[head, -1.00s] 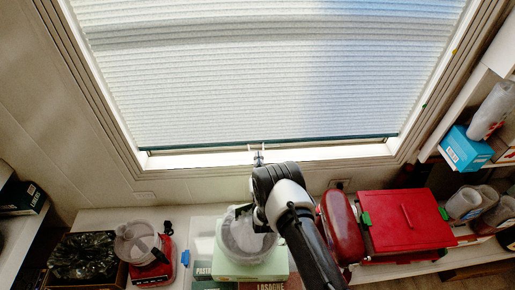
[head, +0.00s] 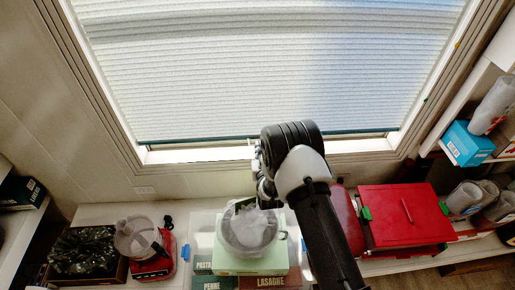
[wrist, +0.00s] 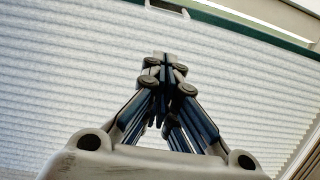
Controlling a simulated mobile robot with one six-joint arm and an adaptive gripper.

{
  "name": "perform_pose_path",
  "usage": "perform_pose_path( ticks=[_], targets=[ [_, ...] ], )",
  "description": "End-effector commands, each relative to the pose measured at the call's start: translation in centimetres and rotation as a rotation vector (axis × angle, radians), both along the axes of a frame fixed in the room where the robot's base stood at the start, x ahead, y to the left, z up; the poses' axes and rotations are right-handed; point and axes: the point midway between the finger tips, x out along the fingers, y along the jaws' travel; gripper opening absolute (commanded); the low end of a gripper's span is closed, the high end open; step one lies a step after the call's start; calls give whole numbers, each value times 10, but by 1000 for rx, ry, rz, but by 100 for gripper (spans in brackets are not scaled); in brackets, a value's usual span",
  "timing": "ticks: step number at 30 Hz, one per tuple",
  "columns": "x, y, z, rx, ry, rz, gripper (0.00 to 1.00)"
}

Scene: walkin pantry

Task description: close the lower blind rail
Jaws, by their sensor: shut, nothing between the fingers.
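A pale pleated blind (head: 260,85) covers most of the window in the head view. Its lower rail (head: 200,140) is a thin dark green bar just above the white sill, with a narrow gap below it. In the wrist view the rail (wrist: 255,31) crosses the top right, and a small light handle (wrist: 167,8) sits at its edge. My gripper (wrist: 165,62) is shut and empty in front of the blind fabric, apart from the handle. In the head view my arm hides part of the rail, and the gripper is mostly hidden.
Below the window is a counter with a clear bowl (head: 249,228) on a green box (head: 250,264), a red blender base (head: 153,262) and a red box (head: 404,217). Shelves stand on the right, with a blue box (head: 466,144). The open space is in front of the blind.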

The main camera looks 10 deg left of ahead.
Motion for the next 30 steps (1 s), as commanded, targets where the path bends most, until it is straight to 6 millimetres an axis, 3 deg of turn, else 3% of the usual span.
perform_pose_path(
  ticks=[6, 9, 15, 27, 30],
  targets=[
    [42, 11, -16, 0, -1, 0, 0],
    [49, 13, -31, -1, 0, 0, 0],
    [58, 15, -43, -1, -1, 0, 0],
    [59, 15, -44, 0, 0, 0, 0],
    [58, 15, -55, -2, 3, 0, 0]
  ],
)
